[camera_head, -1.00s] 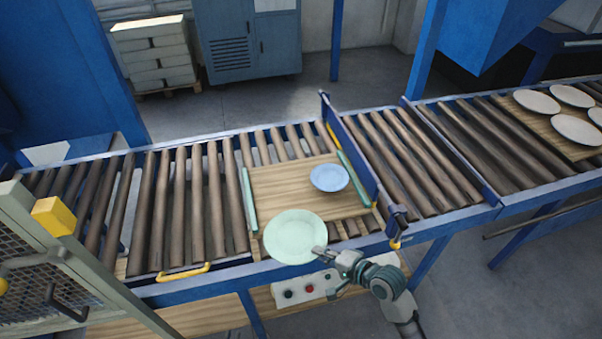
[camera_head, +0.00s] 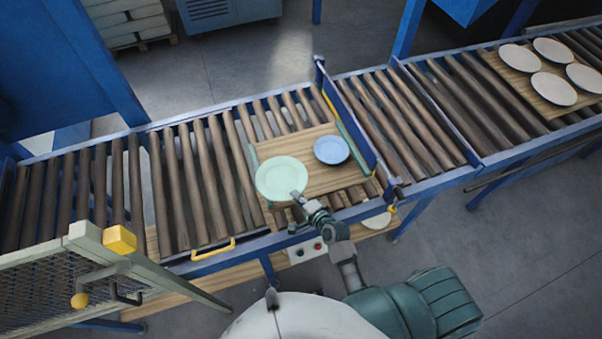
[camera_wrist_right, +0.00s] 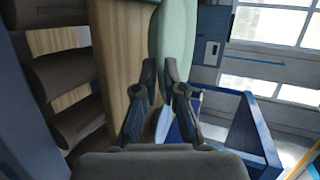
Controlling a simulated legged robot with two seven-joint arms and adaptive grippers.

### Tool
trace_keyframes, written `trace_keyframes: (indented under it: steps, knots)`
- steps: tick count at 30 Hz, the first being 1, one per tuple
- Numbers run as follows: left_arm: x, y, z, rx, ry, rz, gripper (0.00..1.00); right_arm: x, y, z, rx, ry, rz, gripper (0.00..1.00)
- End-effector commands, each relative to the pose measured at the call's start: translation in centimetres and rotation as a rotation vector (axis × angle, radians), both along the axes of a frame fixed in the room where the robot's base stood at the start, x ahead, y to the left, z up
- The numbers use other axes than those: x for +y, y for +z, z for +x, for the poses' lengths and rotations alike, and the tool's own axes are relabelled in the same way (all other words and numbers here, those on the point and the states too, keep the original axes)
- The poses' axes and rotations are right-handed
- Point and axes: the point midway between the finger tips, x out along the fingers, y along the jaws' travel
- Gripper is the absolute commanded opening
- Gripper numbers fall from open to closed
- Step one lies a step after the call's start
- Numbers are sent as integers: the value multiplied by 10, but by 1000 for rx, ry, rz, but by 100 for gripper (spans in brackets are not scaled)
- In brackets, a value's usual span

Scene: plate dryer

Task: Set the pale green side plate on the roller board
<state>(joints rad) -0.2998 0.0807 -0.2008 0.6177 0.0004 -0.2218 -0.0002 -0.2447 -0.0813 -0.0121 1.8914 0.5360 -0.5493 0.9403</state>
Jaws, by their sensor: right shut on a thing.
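The pale green side plate (camera_head: 281,178) is over the left part of the wooden roller board (camera_head: 322,183) in the head view. My right gripper (camera_head: 298,196) is shut on its near-right rim. In the right wrist view the plate (camera_wrist_right: 175,38) shows nearly edge-on between my fingertips (camera_wrist_right: 165,72), beside the board (camera_wrist_right: 122,50). I cannot tell whether the plate touches the board. A blue plate (camera_head: 331,150) lies on the right part of the board. My left gripper is not in view.
A blue upright barrier (camera_head: 345,120) crosses the rollers right of the board. Farther right, several pale plates (camera_head: 553,89) lie on another board. A mesh guard with a yellow block (camera_head: 119,239) stands at front left. A pale plate (camera_head: 377,221) shows below the conveyor's front rail.

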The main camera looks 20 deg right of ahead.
Motion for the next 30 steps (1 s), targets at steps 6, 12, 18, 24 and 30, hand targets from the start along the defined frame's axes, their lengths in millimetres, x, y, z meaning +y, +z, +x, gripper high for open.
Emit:
trace_keyframes:
  steps: [6,12,18,24,30]
  knots:
    - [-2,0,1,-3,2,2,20,-31,-4,58,-4,-1,2,0]
    - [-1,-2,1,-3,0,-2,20,-41,-7,84,-2,0,2,0]
    - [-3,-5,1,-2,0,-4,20,-40,-21,87,0,0,-1,0]
    - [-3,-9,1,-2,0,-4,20,-41,-43,87,-2,0,-2,0]
    - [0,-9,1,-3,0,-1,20,-42,-42,87,-2,-1,1,0]
